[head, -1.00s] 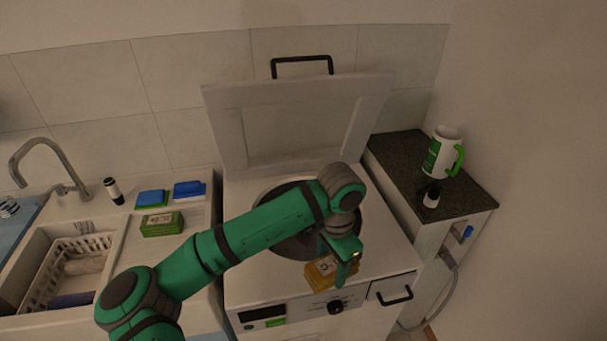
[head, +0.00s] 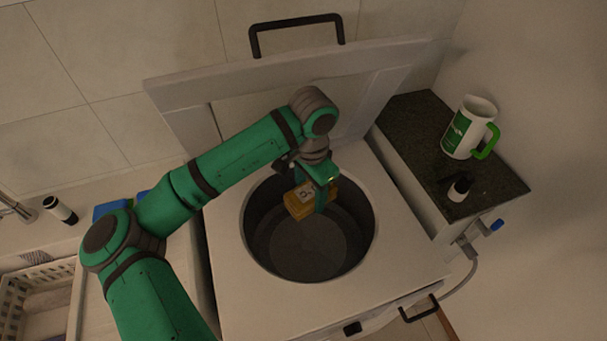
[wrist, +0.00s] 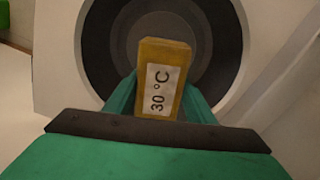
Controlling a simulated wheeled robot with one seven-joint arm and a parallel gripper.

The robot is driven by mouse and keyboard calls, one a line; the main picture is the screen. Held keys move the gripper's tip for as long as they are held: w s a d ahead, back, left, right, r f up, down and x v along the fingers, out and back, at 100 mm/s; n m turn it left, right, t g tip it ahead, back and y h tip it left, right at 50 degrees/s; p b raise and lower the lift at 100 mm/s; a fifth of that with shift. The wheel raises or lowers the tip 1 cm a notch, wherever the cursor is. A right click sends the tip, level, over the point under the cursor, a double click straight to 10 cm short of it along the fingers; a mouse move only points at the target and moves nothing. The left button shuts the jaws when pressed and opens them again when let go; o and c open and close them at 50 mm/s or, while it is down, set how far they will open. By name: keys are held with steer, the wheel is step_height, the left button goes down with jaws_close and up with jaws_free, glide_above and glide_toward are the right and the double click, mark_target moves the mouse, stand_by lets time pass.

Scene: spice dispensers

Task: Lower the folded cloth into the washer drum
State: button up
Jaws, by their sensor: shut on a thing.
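The folded cloth (head: 299,205) is a yellow-brown block with a white label. In the wrist view the cloth (wrist: 163,62) shows "30 °C" on its label. My gripper (head: 322,198) is shut on it, with a green finger on each side in the wrist view (wrist: 160,98). The washer drum (head: 310,245) is a round dark opening in the top of the white washer, and it also shows behind the cloth in the wrist view (wrist: 215,45). The cloth appears over the drum's opening, towards its back; its exact height against the rim is hard to tell.
The washer lid (head: 210,95) stands open behind the drum, with a black handle (head: 297,22). A white basket (head: 12,300) is at lower left.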

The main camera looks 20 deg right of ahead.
steer(key=shift+w+f, duration=0.2)
steer(key=shift+w, duration=0.25)
steer(key=shift+s+f, duration=0.2)
steer(key=shift+f, duration=13)
steer(key=o, duration=1.3)
step_height(320, 180, up, 11)
steer(key=shift+f, duration=0.1)
